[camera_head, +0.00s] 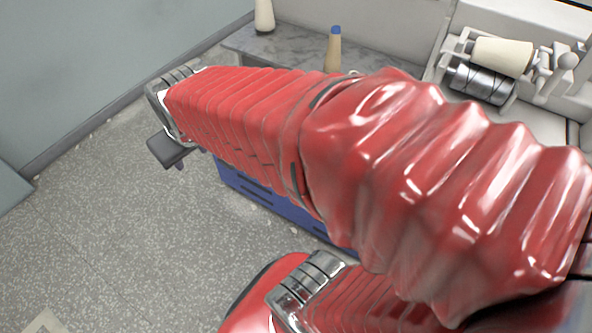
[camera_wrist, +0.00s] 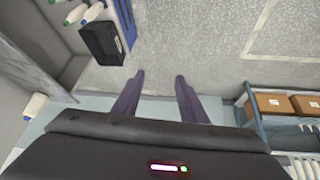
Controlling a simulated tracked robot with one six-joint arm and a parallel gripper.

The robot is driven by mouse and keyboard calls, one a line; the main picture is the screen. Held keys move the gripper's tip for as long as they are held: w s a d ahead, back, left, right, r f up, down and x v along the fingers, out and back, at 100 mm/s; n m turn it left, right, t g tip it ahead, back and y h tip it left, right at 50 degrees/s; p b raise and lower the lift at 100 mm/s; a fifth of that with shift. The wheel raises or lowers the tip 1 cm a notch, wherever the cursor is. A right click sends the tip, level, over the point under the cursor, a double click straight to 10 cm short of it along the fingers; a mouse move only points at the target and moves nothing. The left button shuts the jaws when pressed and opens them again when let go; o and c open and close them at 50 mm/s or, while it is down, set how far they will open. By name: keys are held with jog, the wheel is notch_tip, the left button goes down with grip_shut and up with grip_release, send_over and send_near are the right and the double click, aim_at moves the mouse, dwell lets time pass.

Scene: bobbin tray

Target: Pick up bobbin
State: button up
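Several bobbins are in view, and I cannot tell which one the task means. In the head view, a tan bobbin with a blue top (camera_head: 334,50) stands upright on the grey surface behind my arm, its base partly hidden. A cream cone bobbin (camera_head: 264,16) stands upright further back, cut off by the top edge. Another cream bobbin (camera_head: 500,57) lies sideways on the machine at right. My gripper (camera_wrist: 160,75) is open and empty in the wrist view, both fingers apart over the floor. In the head view it shows only partly, left of the bobbins.
A blue crate (camera_head: 262,208) stands on the floor beneath my arm. In the wrist view, a black box (camera_wrist: 102,43) is at upper left, and a shelf with cardboard boxes (camera_wrist: 272,103) is at right. Speckled floor (camera_head: 120,230) at left is clear.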

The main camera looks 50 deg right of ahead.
jog(key=w+d+f+m+h, duration=0.1)
jog(key=w+d+f, duration=0.4)
jog(key=d+f, duration=0.45)
jog(key=w+d+f+m+h, duration=0.1)
jog(key=w+d+f, duration=0.4)
jog(key=d+f, duration=0.45)
jog(key=s+d+f+m+t+h, duration=0.1)
jog(key=s+d+f+t, duration=0.3)
jog(key=f, duration=0.6)
jog(key=s+d+f+m+g+h, duration=0.1)
jog(key=s+d+f+h, duration=0.15)
jog(key=d+f, duration=0.65)
jog(key=s+d+f+m+t+h, duration=0.1)
jog(key=s+d+f+t, duration=0.2)
jog(key=f, duration=0.9)
jog(key=s+a+r+m+t+h, duration=0.1)
jog(key=s+a+t+h, duration=0.1)
jog(key=s+h, duration=0.2)
jog(key=s, duration=0.3)
jog(key=shift+m, duration=0.3)
jog(key=shift+r, duration=0.1)
jog(key=x, duration=0.8)
jog(key=shift+w, duration=0.2)
